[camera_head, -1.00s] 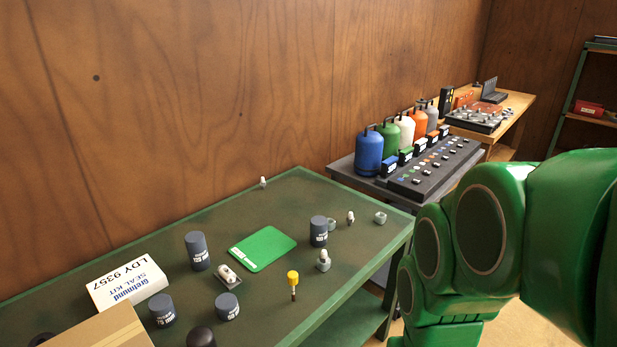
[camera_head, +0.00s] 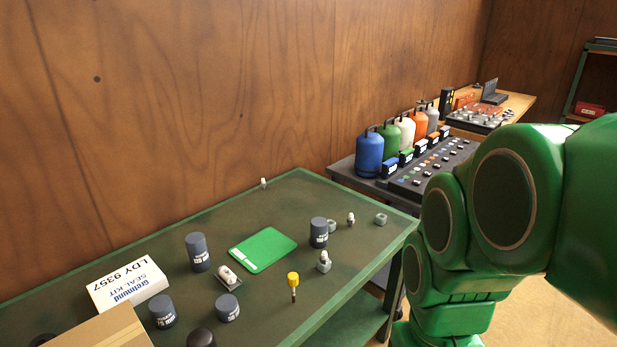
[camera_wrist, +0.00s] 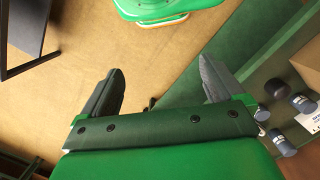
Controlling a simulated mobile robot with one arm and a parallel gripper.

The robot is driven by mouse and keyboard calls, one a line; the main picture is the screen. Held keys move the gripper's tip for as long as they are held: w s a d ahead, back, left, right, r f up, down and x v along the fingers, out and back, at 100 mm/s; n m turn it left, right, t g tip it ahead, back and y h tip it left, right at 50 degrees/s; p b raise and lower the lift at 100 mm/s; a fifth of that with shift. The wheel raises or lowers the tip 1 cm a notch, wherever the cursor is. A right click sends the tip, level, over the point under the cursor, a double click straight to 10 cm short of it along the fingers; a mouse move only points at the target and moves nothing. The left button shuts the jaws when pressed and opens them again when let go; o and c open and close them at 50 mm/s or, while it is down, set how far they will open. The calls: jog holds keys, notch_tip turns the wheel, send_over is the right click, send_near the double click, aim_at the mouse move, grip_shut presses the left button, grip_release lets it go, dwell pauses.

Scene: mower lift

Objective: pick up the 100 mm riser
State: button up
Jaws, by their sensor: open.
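Several dark grey cylindrical risers with white labels stand upright on the green bench (camera_head: 130,262). The tallest-looking riser (camera_head: 197,251) stands left of the green mat; a slightly shorter riser (camera_head: 319,232) stands right of it. Two shorter risers (camera_head: 162,310) (camera_head: 227,307) stand nearer the front. The labels are too small to read surely, so I cannot tell which is the 100 mm one. In the wrist view my gripper (camera_wrist: 162,82) is open and empty over the floor, with several risers (camera_wrist: 283,143) off to its right. The head view does not show the fingers.
A white seal-kit box (camera_head: 127,284), a cardboard box (camera_head: 105,330), a green mat (camera_head: 263,249), a yellow-topped tool (camera_head: 293,280) and small fittings (camera_head: 324,262) share the bench. A second bench behind holds gas bottles (camera_head: 369,154). Open floor lies right of the bench.

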jog(key=w+a+r+m+y, duration=0.2)
jog(key=w+a+r, duration=0.15)
jog(key=w, duration=0.55)
jog(key=w+a+r+m+y, duration=0.25)
jog(key=w+a, duration=0.25)
jog(key=w, duration=0.3)
jog(key=w+a+r+m+t+y, duration=0.2)
jog(key=w+m+y, duration=0.55)
jog(key=w, duration=2.45)
jog(key=w+d+f+m+t+y, duration=0.1)
jog(key=w+d+f+m, duration=0.25)
jog(key=w, duration=0.45)
jog(key=w+d+f+m+t, duration=0.1)
jog(key=w+d+f+m, duration=0.3)
jog(key=w, duration=0.4)
send_near(319, 231)
jog(key=shift+m, duration=0.35)
jog(key=w+a+f, duration=0.2)
jog(key=f, duration=0.1)
jog(key=shift+w, duration=0.35)
jog(key=shift+w+x, duration=0.2)
jog(key=shift+x, duration=1.75)
jog(key=shift+w+x, duration=0.15)
jog(key=shift+x, duration=1.75)
jog(key=shift+d+f, duration=0.1)
jog(key=c, duration=1.3)
